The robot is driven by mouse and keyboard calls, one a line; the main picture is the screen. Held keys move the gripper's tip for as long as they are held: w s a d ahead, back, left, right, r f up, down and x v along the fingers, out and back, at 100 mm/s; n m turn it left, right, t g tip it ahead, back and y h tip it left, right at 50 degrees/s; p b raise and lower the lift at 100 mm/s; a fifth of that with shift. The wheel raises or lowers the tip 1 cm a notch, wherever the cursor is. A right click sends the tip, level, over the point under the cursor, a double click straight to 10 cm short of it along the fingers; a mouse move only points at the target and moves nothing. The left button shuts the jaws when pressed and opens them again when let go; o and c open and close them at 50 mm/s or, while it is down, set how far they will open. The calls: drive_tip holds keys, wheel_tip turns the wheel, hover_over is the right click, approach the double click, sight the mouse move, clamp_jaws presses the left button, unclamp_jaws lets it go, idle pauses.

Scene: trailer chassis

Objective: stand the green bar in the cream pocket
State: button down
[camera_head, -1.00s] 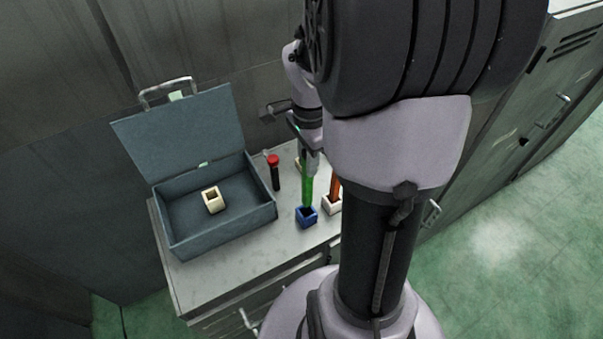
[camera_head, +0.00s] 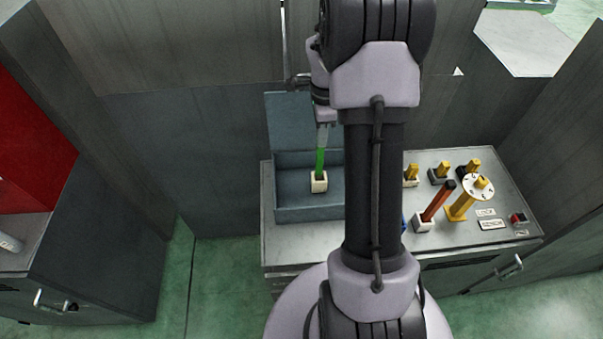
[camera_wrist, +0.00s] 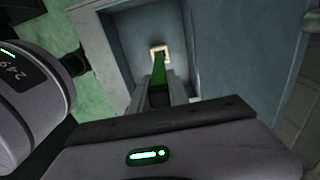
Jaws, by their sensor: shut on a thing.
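The green bar (camera_head: 320,162) is upright in my gripper (camera_head: 322,142), which is shut on its upper part. The bar's lower end meets the opening of the cream pocket (camera_head: 319,186), inside the open blue-grey box (camera_head: 295,214). In the wrist view, the green bar (camera_wrist: 158,72) runs from my gripper (camera_wrist: 162,97) to the cream pocket (camera_wrist: 163,48). The bar's far end overlaps the pocket's mouth. I cannot tell how deep it sits.
My arm hides the box's right side and most of a blue pocket (camera_head: 404,224). To the right on the bench are an orange bar (camera_head: 437,202) in a white pocket (camera_head: 422,225), several yellow pieces (camera_head: 473,167) and a red button (camera_head: 518,217). The box lid (camera_head: 288,120) stands open behind.

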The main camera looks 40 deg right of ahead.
sight(321, 153)
drive_tip(key=f, duration=0.7)
drive_tip(key=shift+s+d+f+b, duration=0.1)
drive_tip(key=shift+d+f+b, duration=0.15)
drive_tip(key=shift+f+b, duration=0.05)
drive_tip(key=shift+f+b, duration=0.2)
drive_tip(key=shift+b, duration=0.1)
drive_tip(key=c, duration=1.3)
unclamp_jaws()
drive_tip(key=shift+o, duration=0.2)
drive_tip(key=shift+r, duration=0.1)
